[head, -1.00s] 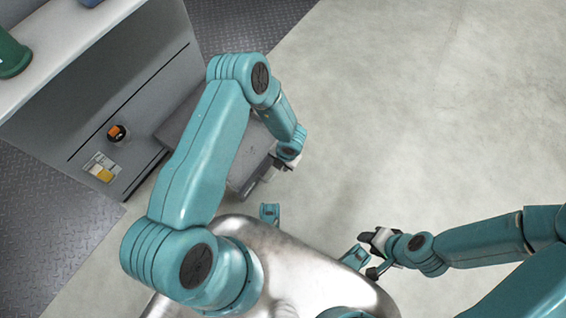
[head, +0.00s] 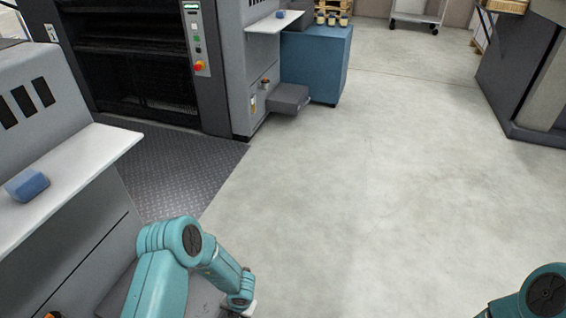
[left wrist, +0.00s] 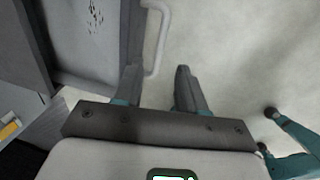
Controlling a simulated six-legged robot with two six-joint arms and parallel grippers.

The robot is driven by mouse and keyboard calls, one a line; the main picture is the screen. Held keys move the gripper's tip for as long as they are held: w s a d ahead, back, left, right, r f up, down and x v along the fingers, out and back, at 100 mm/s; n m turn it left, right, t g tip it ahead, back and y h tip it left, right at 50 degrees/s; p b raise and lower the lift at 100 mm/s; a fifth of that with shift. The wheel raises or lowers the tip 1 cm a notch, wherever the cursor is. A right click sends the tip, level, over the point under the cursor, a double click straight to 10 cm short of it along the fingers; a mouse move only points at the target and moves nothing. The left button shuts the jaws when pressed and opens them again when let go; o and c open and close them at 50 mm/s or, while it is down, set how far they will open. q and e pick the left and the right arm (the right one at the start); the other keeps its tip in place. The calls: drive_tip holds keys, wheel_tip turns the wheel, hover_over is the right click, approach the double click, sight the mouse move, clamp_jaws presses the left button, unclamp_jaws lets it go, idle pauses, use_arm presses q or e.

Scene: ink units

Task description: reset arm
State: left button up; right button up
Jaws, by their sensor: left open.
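My left arm rises at the bottom left of the head view, folded with its elbow up. Its wrist points down beside the grey machine, and its fingers are cut off by the bottom edge. In the left wrist view my left gripper (left wrist: 157,88) is open, with two dark fingers apart and nothing between them. A pale curved handle (left wrist: 160,35) on a grey panel lies beyond the fingers, and I cannot tell whether they touch it. Of my right arm only a teal joint shows at the bottom right of the head view; its gripper is out of frame.
A blue cabinet (head: 325,65) stands farther back. Open concrete floor (head: 370,190) fills the middle and right.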

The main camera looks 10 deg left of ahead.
use_arm(q)
drive_tip(key=s+d+r+m+h, duration=0.2)
drive_tip(key=s+d+r+m, duration=0.25)
drive_tip(key=m, duration=0.65)
drive_tip(key=s+d+r+m+h, duration=0.25)
drive_tip(key=s+m, duration=0.25)
drive_tip(key=m, duration=0.6)
drive_tip(key=s+d+r+m+h, duration=0.2)
drive_tip(key=s+d+r+m, duration=0.25)
drive_tip(key=m, duration=0.65)
wheel_tip(320, 180, up, 26)
drive_tip(key=p, duration=2.6)
drive_tip(key=shift+s+f+p, duration=0.15)
drive_tip(key=shift+s+p, duration=0.2)
use_arm(e)
wheel_tip(320, 180, up, 26)
drive_tip(key=s+a, duration=0.1)
drive_tip(key=shift+s+a+n+g, duration=0.2)
drive_tip(key=shift+n+g, duration=0.1)
